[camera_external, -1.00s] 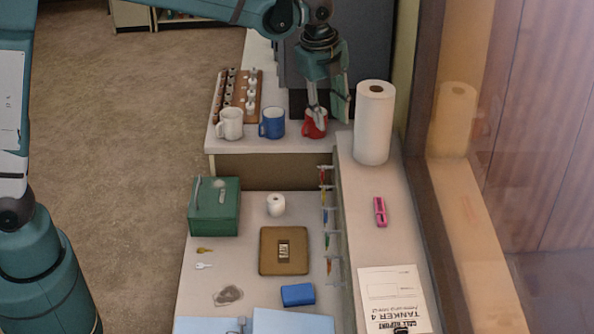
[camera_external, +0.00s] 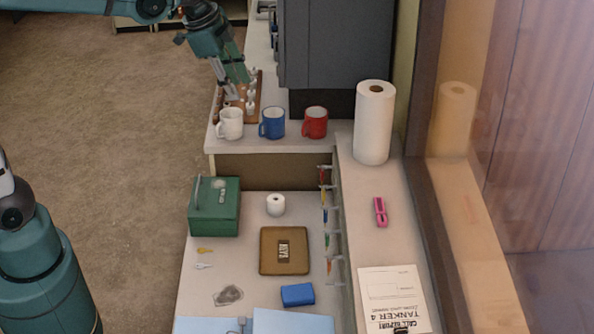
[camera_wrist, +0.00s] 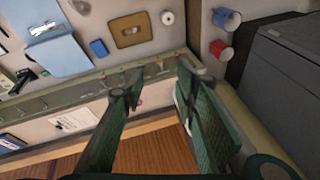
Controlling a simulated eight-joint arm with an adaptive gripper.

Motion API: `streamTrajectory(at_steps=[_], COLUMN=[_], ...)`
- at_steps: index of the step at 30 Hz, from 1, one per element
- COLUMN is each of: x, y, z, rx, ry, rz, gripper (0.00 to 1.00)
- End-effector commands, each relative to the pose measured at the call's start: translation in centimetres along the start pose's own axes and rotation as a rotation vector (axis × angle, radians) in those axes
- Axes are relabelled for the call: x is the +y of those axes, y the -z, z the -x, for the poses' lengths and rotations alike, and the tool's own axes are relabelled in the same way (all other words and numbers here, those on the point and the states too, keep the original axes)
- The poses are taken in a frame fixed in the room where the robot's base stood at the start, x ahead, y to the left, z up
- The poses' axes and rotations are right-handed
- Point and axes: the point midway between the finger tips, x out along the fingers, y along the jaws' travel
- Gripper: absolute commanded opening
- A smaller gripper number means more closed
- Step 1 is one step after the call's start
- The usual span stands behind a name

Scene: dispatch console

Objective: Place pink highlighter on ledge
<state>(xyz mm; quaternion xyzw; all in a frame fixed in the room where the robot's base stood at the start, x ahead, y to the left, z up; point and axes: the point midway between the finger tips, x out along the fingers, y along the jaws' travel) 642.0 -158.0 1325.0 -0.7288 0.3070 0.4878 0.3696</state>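The pink highlighter (camera_external: 380,212) lies on the pale raised ledge (camera_external: 352,238) at the right, between the paper towel roll and a printed sheet. My gripper (camera_external: 240,92) is at the upper left in the external view, over or in front of the wooden rack, well away from the highlighter. In the wrist view my gripper (camera_wrist: 157,86) shows two fingers spread apart with nothing between the tips. The ledge (camera_wrist: 95,92) runs behind the fingers there, and they hide part of it.
White (camera_external: 230,124), blue (camera_external: 271,123) and red (camera_external: 315,122) mugs stand on the back counter beside the wooden rack (camera_external: 257,84). The towel roll (camera_external: 373,122) stands tall near the highlighter. A green box (camera_external: 214,206) and brown tray (camera_external: 264,262) sit on the lower desk.

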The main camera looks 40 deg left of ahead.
Motion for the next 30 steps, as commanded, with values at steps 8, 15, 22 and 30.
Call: streamTrajectory(at_steps=[8, 15, 22, 30], x=[1.4, 3.0, 4.8, 7.2], y=[-6.3, -11.2, -15.7, -20.7], z=[1.8, 2.8, 3.1, 2.8], rx=[0.032, 0.065, 0.103, 0.154], ry=[0.053, 0.096, 0.137, 0.180], rz=[0.218, 0.405, 0.582, 0.788], gripper=[0.29, 0.29, 0.29, 0.29])
